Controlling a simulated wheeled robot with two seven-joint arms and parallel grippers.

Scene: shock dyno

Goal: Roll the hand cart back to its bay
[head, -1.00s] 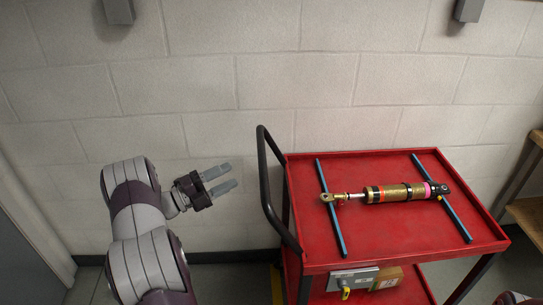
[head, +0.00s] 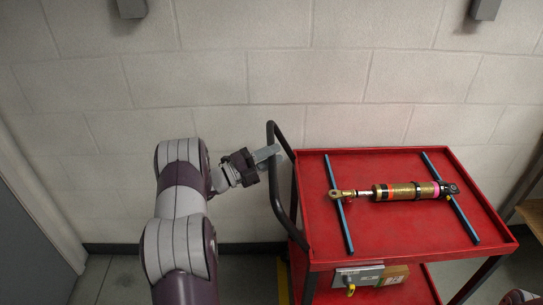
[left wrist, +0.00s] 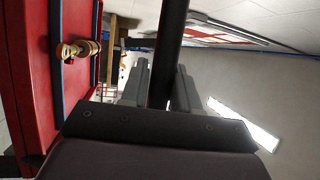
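The red hand cart (head: 385,248) stands by the wall, its black push handle (head: 278,205) on its left side. My left gripper (head: 266,154) is at the upper part of this handle. In the left wrist view the black handle bar (left wrist: 170,45) runs between the two grey fingers (left wrist: 160,88), which are apart on either side of it; no firm grip shows. A gold shock absorber (head: 405,191) lies across two blue strips on the cart's top tray. My right gripper is not in view; part of my right arm shows at the bottom right corner.
A pale block wall (head: 230,80) runs behind the cart. A grey box (head: 358,275) and a brown box (head: 393,274) are on the lower shelf. A wooden shelf (head: 531,212) stands at the right. A yellow floor marking (head: 283,281) shows left of the cart.

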